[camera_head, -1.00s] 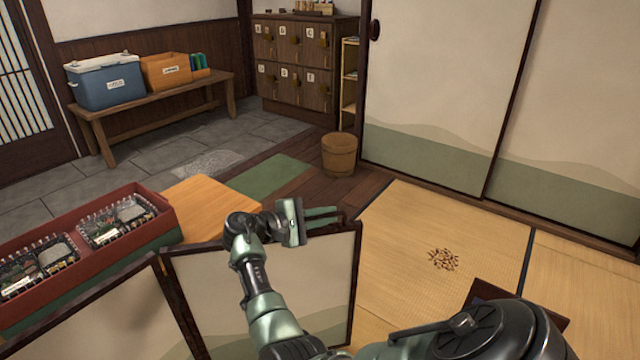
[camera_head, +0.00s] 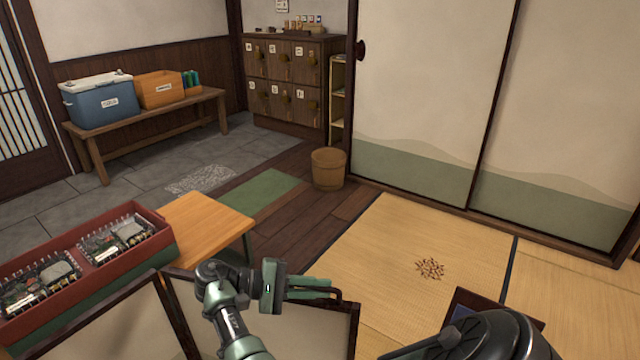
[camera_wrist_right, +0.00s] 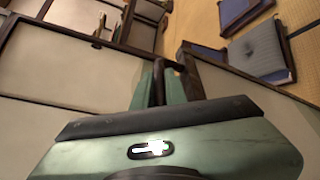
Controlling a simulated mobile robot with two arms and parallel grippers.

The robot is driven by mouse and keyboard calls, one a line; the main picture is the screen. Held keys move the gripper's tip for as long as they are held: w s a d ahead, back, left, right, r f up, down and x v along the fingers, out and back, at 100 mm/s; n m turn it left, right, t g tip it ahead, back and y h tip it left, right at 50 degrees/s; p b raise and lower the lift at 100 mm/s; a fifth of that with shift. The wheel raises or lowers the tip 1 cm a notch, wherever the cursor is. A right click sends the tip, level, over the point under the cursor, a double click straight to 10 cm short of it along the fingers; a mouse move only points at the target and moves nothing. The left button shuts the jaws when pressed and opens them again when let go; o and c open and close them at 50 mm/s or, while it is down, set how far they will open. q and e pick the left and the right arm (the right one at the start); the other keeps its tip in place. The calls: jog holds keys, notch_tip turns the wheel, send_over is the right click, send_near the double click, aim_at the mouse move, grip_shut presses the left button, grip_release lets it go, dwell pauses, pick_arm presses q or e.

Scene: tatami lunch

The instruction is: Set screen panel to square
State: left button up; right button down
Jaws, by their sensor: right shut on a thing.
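The folding screen's right panel (camera_head: 315,329), pale with a dark frame, stands at the bottom of the head view, hinged to a left panel (camera_head: 132,322). Their top edges meet at an angle at the dark hinge posts. My right gripper (camera_head: 318,291) is shut on the right panel's top frame near its free right end. In the right wrist view, the green fingers (camera_wrist_right: 163,84) close around a dark frame bar, with pale panel faces on both sides. The panels' lower parts are cut off or hidden by my arm. My left gripper is not in view.
Small brown pieces (camera_head: 430,268) lie on the tatami (camera_head: 370,235). A wooden bucket (camera_head: 328,170) stands near the sliding doors. Blue-grey cushions (camera_wrist_right: 259,52) show in the wrist view.

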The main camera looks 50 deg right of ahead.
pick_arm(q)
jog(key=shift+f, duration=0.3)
pick_arm(e)
jog(key=shift+s+a, duration=0.1)
jog(key=shift+a, duration=0.1)
jog(key=c, duration=1.5)
grip_release()
jog(key=shift+o, duration=0.2)
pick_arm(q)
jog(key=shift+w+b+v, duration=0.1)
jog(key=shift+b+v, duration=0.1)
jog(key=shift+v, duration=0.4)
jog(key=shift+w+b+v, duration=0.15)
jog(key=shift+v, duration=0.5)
pick_arm(e)
jog(key=v, duration=0.8)
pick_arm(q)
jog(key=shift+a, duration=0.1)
pick_arm(e)
jog(key=shift+c, duration=0.3)
